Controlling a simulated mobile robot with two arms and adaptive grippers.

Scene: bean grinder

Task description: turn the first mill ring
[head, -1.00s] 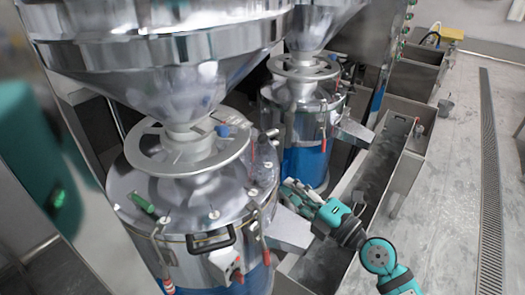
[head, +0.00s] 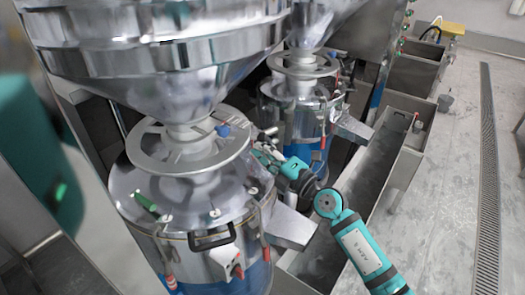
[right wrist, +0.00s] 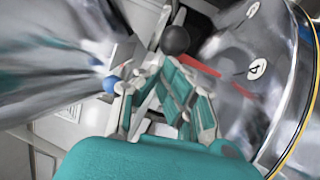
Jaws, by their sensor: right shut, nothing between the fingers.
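The first mill ring is the flat silver ring (head: 150,160) around the neck of the near mill, under its funnel. A blue knob (head: 223,130) sits at its right rear edge; a blue knob also shows in the right wrist view (right wrist: 110,85). My right gripper (head: 257,151) is just right of the ring's right edge, with its fingers toward it. Its fingers also show in the right wrist view (right wrist: 160,72), shut and empty. A dark ball-ended lever (right wrist: 174,40) shows just beyond them. I cannot tell whether the fingers touch the ring. My left gripper is not in view.
The near mill's silver lid (head: 185,212) lies below the ring, with a black handle (head: 212,240) and clamps at its rim. A second mill (head: 290,110) stands behind. A long metal trough (head: 350,205) runs at the right.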

